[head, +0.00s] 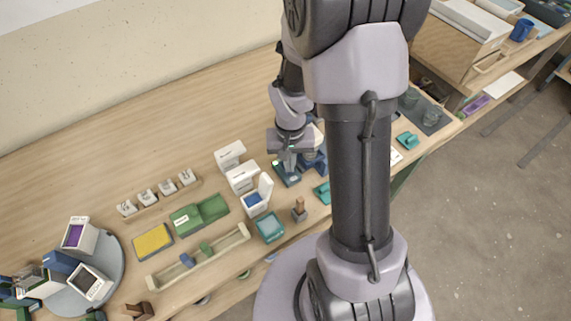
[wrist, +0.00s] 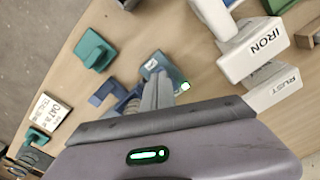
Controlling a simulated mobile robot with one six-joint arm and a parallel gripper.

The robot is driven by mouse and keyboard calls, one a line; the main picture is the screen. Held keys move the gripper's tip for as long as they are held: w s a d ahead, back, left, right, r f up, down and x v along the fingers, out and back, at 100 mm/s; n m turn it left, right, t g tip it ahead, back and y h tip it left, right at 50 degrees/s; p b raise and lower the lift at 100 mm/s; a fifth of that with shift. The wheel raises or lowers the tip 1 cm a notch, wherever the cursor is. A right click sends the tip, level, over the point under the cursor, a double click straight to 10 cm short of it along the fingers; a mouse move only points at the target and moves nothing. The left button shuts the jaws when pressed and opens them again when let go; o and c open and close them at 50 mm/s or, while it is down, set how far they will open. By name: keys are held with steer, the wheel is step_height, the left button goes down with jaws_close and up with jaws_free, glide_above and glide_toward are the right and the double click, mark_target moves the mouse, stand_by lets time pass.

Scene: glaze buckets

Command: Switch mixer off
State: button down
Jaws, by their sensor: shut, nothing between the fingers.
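My gripper (head: 287,168) is shut and empty, pointing down over a small teal box (head: 288,179). In the wrist view the shut fingers (wrist: 158,82) reach to this box (wrist: 153,62), which has a small pale label. A bright green spot (wrist: 185,86) glows right beside the fingertips; it looks like a lit lamp. The fingers hide part of the box, and I cannot tell whether they touch it. A blue device (head: 318,165), perhaps the mixer, stands just right of the box and is partly hidden by my arm. Its blue part (wrist: 108,94) shows left of the fingers in the wrist view.
White containers labelled IRON (wrist: 262,48) and RUST (wrist: 272,88) stand close by on one side. The back of the bench is clear.

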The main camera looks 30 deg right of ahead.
steer(key=shift+f, duration=0.2)
steer(key=shift+r, duration=0.1)
step_height(320, 180, up, 7)
steer(key=p, duration=0.5)
steer(key=shift+p, duration=0.3)
steer(key=a+r+t+b, duration=0.2)
steer(key=a+r, duration=0.3)
steer(key=r, duration=0.6)
steer(key=s+a+r+n+t+y+b, duration=0.1)
steer(key=s+a+r+t+y, duration=0.1)
steer(key=s+a+r, duration=0.7)
steer(key=shift+s+a+r+t, duration=0.3)
steer(key=shift+s+r+t, duration=0.1)
steer(key=shift+s+t, duration=0.65)
